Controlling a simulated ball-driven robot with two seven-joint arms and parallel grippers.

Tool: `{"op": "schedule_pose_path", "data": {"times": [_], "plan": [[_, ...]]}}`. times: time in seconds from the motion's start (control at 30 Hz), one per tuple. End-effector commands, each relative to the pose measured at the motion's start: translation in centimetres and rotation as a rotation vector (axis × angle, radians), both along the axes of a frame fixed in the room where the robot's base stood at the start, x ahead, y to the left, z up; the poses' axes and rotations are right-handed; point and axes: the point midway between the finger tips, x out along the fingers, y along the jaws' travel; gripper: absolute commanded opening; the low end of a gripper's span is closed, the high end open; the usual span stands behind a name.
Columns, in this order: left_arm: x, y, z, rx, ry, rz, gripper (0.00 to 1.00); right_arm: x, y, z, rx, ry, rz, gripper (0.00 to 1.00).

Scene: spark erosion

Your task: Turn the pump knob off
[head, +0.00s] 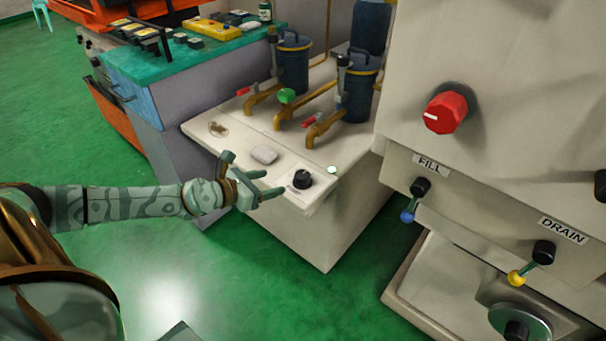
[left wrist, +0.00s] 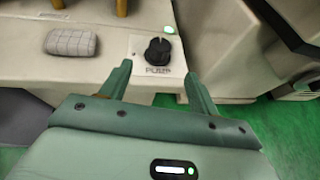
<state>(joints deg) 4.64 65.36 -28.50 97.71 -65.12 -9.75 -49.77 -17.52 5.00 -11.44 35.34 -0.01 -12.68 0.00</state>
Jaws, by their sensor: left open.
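The pump knob (head: 302,180) is a black round knob on a small pale plate near the front right corner of the cream cabinet top. In the left wrist view the knob (left wrist: 158,51) stands above a label reading PUMP, with a pale pointer mark on it. My left gripper (head: 272,184) is open and empty, just left of the knob and apart from it. In the left wrist view its two fingers (left wrist: 157,82) point toward the knob, one on each side of its line. A lit green lamp (head: 332,169) is beside the plate. My right gripper is not in view.
A grey checked pad (head: 264,155) lies left of the knob. Brass pipes with a green valve handle (head: 286,96) and red ones stand behind. The machine with a red knob (head: 445,113) and FILL and DRAIN levers rises at right. Green floor (head: 280,275) is clear in front.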

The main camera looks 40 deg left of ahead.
Motion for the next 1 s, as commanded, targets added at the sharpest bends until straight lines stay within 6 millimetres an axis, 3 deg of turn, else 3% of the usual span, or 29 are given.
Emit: {"op": "schedule_pose_path", "data": {"times": [0.5,0.7,1.0], "plan": [[10.0,-2.4,-4.6,-0.002,0.001,0.002,0.61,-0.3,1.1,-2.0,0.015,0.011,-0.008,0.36],[11.7,-2.8,-5.1,-0.002,0.001,0.002,0.61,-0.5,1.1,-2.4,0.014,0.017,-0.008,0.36],[11.9,-2.8,-5.1,-0.002,0.001,0.002,0.61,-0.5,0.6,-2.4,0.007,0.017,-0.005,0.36]]}}
